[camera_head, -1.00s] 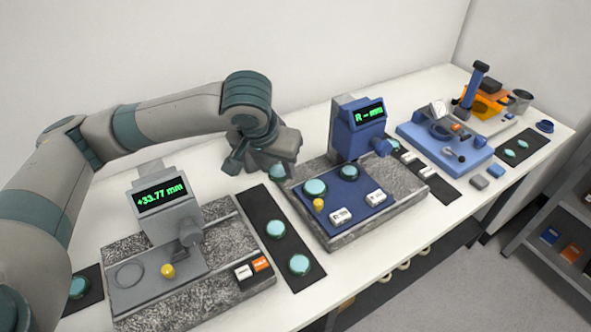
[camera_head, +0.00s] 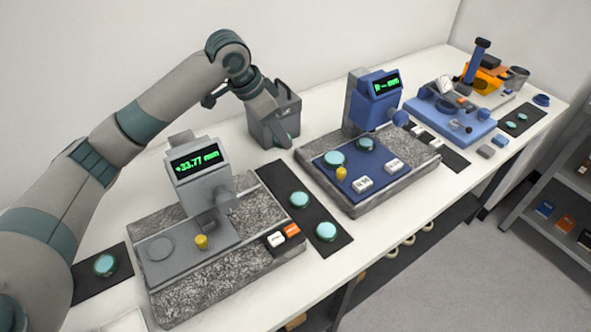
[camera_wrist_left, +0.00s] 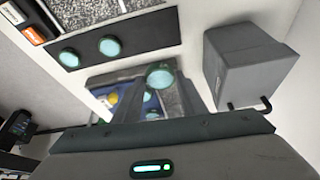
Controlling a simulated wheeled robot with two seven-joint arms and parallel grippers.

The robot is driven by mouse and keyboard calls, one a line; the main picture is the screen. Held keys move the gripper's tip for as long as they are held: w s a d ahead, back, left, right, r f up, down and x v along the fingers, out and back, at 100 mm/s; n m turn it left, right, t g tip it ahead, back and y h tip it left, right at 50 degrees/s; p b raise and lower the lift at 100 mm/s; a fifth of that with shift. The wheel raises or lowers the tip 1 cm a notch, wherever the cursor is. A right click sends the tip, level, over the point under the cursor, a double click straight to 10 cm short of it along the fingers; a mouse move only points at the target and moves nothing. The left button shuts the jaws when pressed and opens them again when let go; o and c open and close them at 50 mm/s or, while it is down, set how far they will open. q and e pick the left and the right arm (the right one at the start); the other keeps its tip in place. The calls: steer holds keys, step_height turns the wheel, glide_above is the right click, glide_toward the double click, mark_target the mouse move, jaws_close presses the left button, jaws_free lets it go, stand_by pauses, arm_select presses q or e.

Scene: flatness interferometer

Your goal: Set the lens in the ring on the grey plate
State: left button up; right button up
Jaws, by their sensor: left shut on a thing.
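The grey plate (camera_head: 208,240) lies on the left granite base. My left gripper (camera_head: 284,139) is shut on a round teal lens, held beyond the back end of a dark mat. In the left wrist view the lens (camera_wrist_left: 160,76) sits between the fingertips (camera_wrist_left: 160,80). In the head view the hand and fingers mostly hide it. My right gripper is not in view.
Two lenses (camera_head: 299,200) (camera_head: 326,231) lie on the dark mat (camera_head: 312,216), right of the left base. A grey box (camera_head: 288,102) stands close behind my gripper. The grey gauge (camera_head: 199,170) rises behind the plate. A blue gauge station (camera_head: 375,103) stands to the right.

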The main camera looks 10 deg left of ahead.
arm_select(q)
steer(key=shift+w+a+f+m, duration=0.15)
steer(key=shift+a+m, duration=0.1)
steer(key=shift+m, duration=0.15)
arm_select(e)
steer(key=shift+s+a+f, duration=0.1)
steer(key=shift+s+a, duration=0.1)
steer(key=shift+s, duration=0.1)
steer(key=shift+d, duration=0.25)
